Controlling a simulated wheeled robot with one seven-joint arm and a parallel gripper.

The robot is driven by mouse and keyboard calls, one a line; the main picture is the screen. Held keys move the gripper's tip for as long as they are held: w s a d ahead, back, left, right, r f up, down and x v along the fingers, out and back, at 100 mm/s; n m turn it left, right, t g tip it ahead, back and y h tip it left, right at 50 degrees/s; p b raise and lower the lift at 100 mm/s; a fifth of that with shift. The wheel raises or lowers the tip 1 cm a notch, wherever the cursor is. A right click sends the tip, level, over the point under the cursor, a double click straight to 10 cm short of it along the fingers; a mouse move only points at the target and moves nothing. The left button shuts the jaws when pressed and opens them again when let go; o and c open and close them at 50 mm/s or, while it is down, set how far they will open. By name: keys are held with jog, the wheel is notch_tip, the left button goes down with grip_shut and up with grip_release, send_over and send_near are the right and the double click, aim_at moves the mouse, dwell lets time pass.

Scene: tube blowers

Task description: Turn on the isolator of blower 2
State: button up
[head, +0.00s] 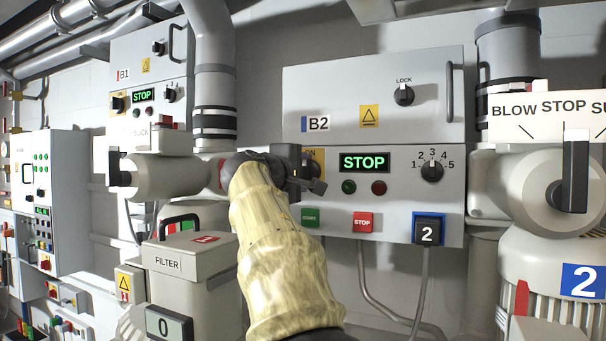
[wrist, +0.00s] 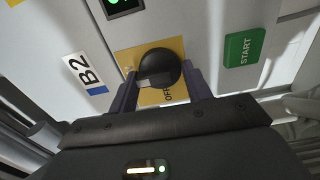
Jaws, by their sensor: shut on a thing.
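The B2 control panel (head: 393,207) stands in the middle of the head view, with a lit STOP display and a blue number 2 plate. Its isolator is a round black knob (wrist: 158,68) on a yellow plate (wrist: 150,97) in the wrist view. "OFF" shows on the plate beside the knob, partly covered. My gripper (wrist: 160,82) has one finger on each side of the knob and is shut on it. In the head view my gripper (head: 300,172) covers the knob, and only part of the yellow plate shows.
A green START button (wrist: 243,49) sits beside my gripper in the wrist view. A red STOP button (head: 363,222) and a numbered dial (head: 432,171) are on the same panel. The filter box (head: 183,257) stands at left, the blower 2 machine (head: 545,190) at right.

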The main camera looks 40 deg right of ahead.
jog(key=o, duration=1)
jog(key=b+v, duration=0.5)
jog(key=v, duration=1.2)
jog(key=shift+s+a, duration=0.15)
